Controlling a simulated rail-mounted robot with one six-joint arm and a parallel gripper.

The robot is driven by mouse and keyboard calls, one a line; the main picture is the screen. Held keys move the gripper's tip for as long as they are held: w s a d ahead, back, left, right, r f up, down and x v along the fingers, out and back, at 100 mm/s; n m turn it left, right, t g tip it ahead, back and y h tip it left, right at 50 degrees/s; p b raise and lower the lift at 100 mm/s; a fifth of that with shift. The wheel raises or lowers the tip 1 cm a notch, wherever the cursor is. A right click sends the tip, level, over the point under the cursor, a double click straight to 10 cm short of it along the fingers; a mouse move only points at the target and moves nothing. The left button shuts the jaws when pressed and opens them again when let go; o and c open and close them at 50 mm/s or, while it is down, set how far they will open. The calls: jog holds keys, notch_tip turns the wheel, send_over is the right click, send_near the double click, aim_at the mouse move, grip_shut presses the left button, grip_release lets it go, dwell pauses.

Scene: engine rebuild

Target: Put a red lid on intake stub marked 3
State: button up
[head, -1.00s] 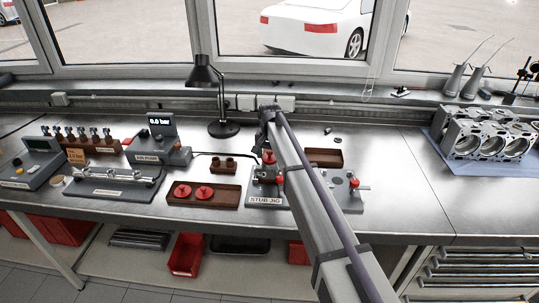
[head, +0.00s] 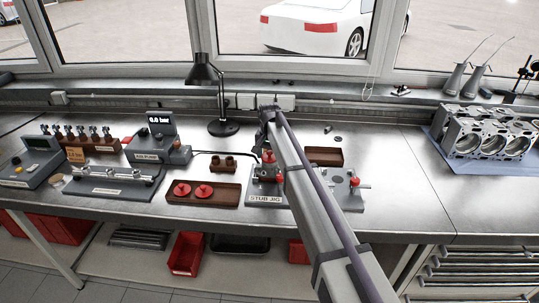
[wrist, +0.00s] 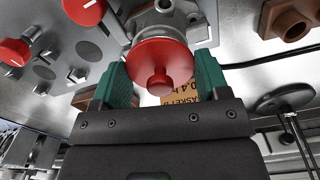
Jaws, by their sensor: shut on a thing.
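In the wrist view my gripper (wrist: 158,82) has its green fingers on either side of a red lid (wrist: 160,62) with a round knob. The lid lies against a grey metal stub body (wrist: 165,18); I cannot tell whether it is fully seated. The stub's number is not readable. In the head view my arm hides the gripper and part of the stub jig (head: 265,199). A red part (head: 268,156) shows at the jig beside my arm. Two more red lids, one left (head: 182,189) and one right (head: 204,191), lie in a brown tray (head: 222,203).
Red-capped knobs (wrist: 14,51) stand on a grey plate left in the wrist view. A small brown block (head: 223,165), an air pump (head: 170,153) and a black lamp (head: 224,128) stand around the jig. Bench to the right is clear up to the engine block (head: 480,138).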

jog(key=shift+f, duration=0.2)
dwell(0.4)
jog(key=o, duration=1)
notch_tip(320, 180, up, 8)
jog(key=p, duration=0.7)
jog(key=shift+f, duration=0.2)
